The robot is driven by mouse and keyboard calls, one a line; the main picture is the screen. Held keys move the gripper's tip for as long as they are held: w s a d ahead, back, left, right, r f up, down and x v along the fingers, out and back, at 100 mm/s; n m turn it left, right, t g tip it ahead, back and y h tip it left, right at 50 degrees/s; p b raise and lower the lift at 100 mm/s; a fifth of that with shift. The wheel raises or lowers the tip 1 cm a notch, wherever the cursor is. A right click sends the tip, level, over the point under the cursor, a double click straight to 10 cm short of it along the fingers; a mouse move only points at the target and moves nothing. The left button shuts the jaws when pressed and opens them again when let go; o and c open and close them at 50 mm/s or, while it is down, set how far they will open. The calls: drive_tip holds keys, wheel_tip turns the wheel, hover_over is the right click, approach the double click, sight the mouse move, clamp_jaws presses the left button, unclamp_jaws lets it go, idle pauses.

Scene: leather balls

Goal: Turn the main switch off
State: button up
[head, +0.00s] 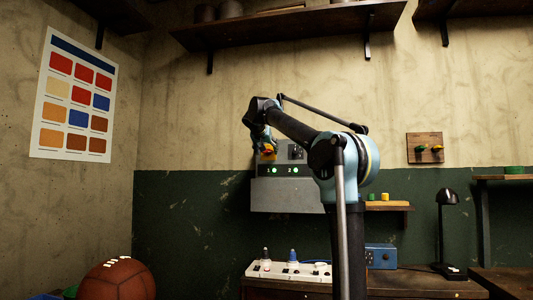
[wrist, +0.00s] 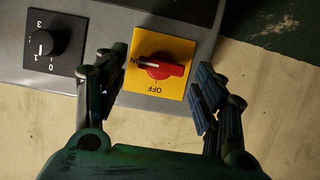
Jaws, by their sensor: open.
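The main switch is a red rotary knob (wrist: 165,71) on a yellow plate (wrist: 178,45) in the wrist view. Its handle lies sideways with the pointer toward the ON mark at the left; the OFF mark is at the plate's lower edge. My gripper (wrist: 161,66) is open, one finger on each side of the plate, with the knob between them. I see no finger touching the knob. In the head view my gripper (head: 268,148) is at the upper left of the grey control box (head: 285,197) and partly hides the yellow plate.
A black selector knob (wrist: 41,42) on a dark plate sits left of the switch, its mark near 1. Two green lamps (head: 275,170) glow on the box. Below is a bench with a white power strip (head: 285,271); a shelf (head: 290,25) hangs above.

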drive_tip(key=shift+w+d+f, duration=0.1)
drive_tip(key=shift+w, duration=0.15)
drive_tip(key=c, duration=1.1)
